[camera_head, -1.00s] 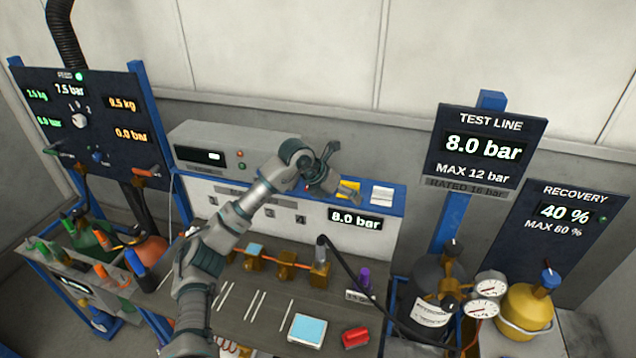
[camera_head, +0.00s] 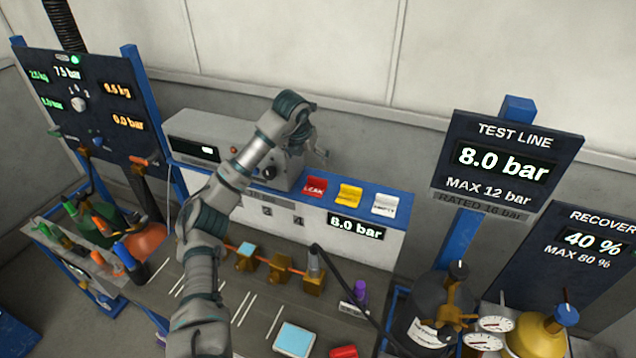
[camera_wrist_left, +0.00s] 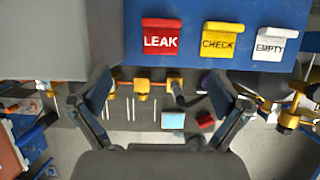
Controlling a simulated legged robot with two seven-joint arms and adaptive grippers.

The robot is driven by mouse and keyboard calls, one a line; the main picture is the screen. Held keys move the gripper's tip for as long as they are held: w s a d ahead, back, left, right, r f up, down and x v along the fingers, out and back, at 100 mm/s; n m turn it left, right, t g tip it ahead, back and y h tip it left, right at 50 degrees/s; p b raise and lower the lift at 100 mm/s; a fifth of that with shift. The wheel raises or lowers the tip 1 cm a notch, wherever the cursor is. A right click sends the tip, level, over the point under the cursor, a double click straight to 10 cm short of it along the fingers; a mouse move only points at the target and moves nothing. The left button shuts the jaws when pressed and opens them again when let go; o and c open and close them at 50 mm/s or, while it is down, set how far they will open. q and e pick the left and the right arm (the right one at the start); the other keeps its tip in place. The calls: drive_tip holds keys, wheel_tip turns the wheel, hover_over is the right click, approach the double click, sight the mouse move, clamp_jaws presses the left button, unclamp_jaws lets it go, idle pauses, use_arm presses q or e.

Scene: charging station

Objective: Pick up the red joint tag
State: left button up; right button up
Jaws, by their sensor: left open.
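The red tag (camera_head: 314,187), marked LEAK, lies on the blue top of the back unit, leftmost in a row of tags. My left gripper (camera_head: 318,155) is above and behind the red tag in the head view. My right gripper is not in view.
A yellow CHECK tag (camera_head: 348,196) and a white EMPTY tag (camera_head: 385,205) lie to the right on the blue top (camera_head: 330,205). A grey box instrument (camera_head: 195,140) stands left of the red tag. Brass fittings (camera_head: 280,268) and a hose are on the bench below.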

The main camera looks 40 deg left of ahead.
use_arm(q)
drive_tip(key=p, duration=0.1)
approach(317, 178)
drive_tip(key=shift+s+f, duration=0.15)
drive_tip(key=shift+f, duration=0.85)
drive_tip(key=x, duration=0.2)
drive_tip(key=shift+w+d+f, duration=0.1)
drive_tip(key=shift+w+f, duration=0.1)
drive_tip(key=shift+w, duration=0.15)
drive_tip(key=shift+w+f+p, duration=0.2)
drive_tip(key=shift+f+p, duration=0.05)
drive_tip(key=shift+p, duration=0.2)
drive_tip(key=x, duration=0.1)
drive_tip(key=p+x, duration=0.1)
drive_tip(key=x, duration=0.1)
drive_tip(key=shift+w+a+f, duration=0.2)
drive_tip(key=shift+w+a, duration=0.1)
drive_tip(key=shift+a, duration=0.05)
drive_tip(key=shift+w+a+f, duration=0.1)
drive_tip(key=shift+w+f, duration=0.1)
drive_tip(key=shift+f, duration=0.15)
drive_tip(key=shift+s+r, duration=0.1)
drive_tip(key=c, duration=1)
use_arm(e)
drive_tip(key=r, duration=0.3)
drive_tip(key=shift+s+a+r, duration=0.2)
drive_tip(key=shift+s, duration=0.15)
